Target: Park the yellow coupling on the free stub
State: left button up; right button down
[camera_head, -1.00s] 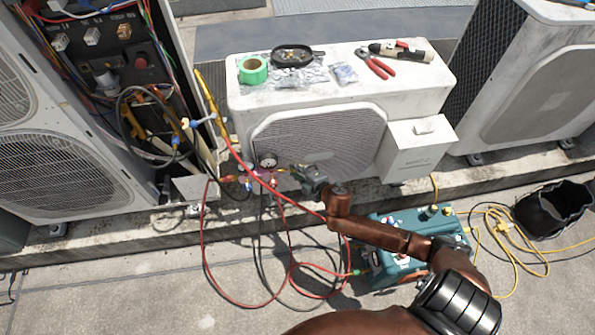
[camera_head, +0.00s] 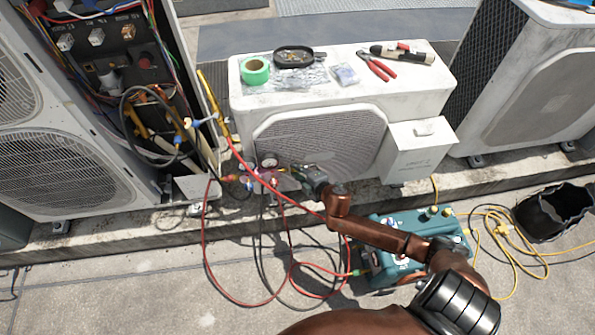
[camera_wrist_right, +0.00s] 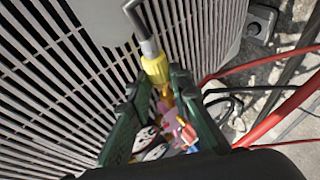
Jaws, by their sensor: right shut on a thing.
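The yellow coupling (camera_wrist_right: 155,69) is between the fingertips of my right gripper (camera_wrist_right: 160,80), which is shut on it. A bent silver metal tube (camera_wrist_right: 143,28) meets the coupling's far end; I cannot tell whether it belongs to the coupling or is a stub. In the head view my right gripper (camera_head: 297,172) is in front of the middle condenser's grille, just right of the gauge manifold (camera_head: 267,164). The manifold, with dials and coloured fittings, also shows between the fingers in the wrist view (camera_wrist_right: 150,140). I cannot pick out the free stub with certainty. My left gripper is not in view.
Red hoses (camera_head: 204,250) loop from the manifold to the ground. A teal pump (camera_head: 395,228) stands under my right arm. The open panel (camera_head: 110,70) of the left unit has loose wires. Tape (camera_head: 254,70) and pliers (camera_head: 376,66) lie on the middle condenser (camera_head: 420,95).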

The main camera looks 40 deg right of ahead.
jog(key=shift+w+a+p, duration=0.25)
jog(key=shift+w+a, duration=0.15)
jog(key=shift+a, duration=0.2)
jog(key=shift+w+a+p, duration=0.2)
jog(key=shift+w+a, duration=0.15)
jog(key=shift+a, duration=0.25)
dwell(1.6)
jog(key=c, duration=1.7)
grip_release()
jog(key=shift+d, duration=0.1)
jog(key=s+d, duration=0.1)
jog(key=d, duration=0.1)
jog(key=s+d+p, duration=0.1)
jog(key=d, duration=0.1)
jog(key=s+d, duration=0.2)
jog(key=shift+d+p, duration=0.15)
jog(key=shift+p, duration=0.2)
